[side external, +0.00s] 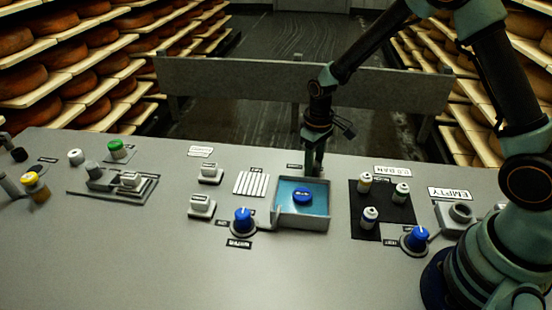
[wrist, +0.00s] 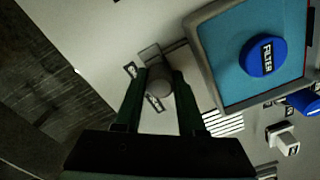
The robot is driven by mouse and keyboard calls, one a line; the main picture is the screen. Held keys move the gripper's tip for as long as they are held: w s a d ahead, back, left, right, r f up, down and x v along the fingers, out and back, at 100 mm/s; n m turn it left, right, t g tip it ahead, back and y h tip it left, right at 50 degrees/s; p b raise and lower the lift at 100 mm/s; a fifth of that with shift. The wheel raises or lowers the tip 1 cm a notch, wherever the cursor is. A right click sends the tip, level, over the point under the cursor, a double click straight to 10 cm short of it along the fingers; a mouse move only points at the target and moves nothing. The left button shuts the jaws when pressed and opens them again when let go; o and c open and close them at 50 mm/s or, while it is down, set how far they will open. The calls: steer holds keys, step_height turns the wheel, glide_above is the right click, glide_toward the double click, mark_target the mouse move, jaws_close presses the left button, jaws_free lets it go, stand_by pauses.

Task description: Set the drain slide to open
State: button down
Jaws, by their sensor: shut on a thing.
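The drain slide's round grey knob (wrist: 160,87) sits between my gripper's fingers in the wrist view, beside the wall of the blue-floored basin. My gripper (wrist: 160,76) is shut on this knob. Two small dark labels with unreadable text lie by the slide, one near each finger on the left side. In the side external view my gripper (side external: 314,172) reaches down to the console just behind the basin (side external: 303,227). There the knob is hidden by the fingers and the basin wall. I cannot tell which end of its travel the slide is at.
A blue disc marked FILTER (wrist: 263,55) lies in the basin. A slotted white grille (side external: 251,183) and a blue dial (side external: 242,220) are left of the basin. A black pad (side external: 381,222) with several small bottles stands to the right. The console's front middle is clear.

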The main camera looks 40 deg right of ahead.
mark_target(295, 174)
steer(key=shift+w+a, duration=1.65)
steer(key=shift+w, duration=0.05)
steer(key=shift+r, duration=0.1)
steer(key=c, duration=0.5)
jaws_free()
step_height(295, 174, up, 12)
steer(key=shift+s, duration=0.1)
